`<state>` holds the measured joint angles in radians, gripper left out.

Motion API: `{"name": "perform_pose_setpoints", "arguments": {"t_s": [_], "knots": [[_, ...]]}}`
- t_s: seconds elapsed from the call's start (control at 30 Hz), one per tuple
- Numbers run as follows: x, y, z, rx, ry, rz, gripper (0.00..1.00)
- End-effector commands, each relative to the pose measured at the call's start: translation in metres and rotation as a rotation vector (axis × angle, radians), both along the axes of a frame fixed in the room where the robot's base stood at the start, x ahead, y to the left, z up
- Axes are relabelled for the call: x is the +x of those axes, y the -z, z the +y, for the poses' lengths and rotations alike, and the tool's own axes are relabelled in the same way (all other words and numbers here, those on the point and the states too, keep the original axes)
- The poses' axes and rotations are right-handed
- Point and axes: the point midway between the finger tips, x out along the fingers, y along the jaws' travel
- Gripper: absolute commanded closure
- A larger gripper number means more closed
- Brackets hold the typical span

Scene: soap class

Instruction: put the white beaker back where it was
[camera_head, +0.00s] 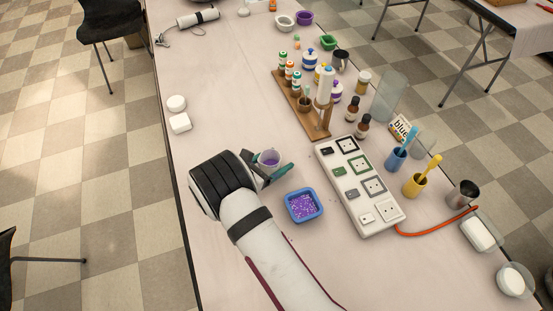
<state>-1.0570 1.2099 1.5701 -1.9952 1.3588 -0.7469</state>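The white beaker (268,156) is a small pale cup with purple inside, near the middle of the table. My gripper (267,168) reaches it from the lower left, with dark green fingers on either side of it. The fingers look shut on the beaker; the near finger hides its lower part. The beaker looks upright. I cannot tell whether its base touches the table.
A blue square dish (303,219) with purple bits lies just below right. A white socket-like panel (376,221) and a wooden rack (286,92) of bottles stand to the right. The table left of the rack is clear.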

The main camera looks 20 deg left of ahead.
Motion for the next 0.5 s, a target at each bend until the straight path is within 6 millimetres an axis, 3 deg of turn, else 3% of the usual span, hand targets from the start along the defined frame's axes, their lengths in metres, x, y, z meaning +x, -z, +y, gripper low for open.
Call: {"name": "perform_pose_setpoints", "arguments": {"t_s": [0.03,0.1,0.4,0.5], "knots": [[0.000,0.000,0.000,0.000,0.000,0.000,0.15],[0.000,0.000,0.000,0.000,0.000,0.000,0.05],[0.000,-0.004,0.000,0.001,0.000,0.000,0.05],[-0.016,-0.011,0.007,0.000,-0.005,0.000,0.05]]}}
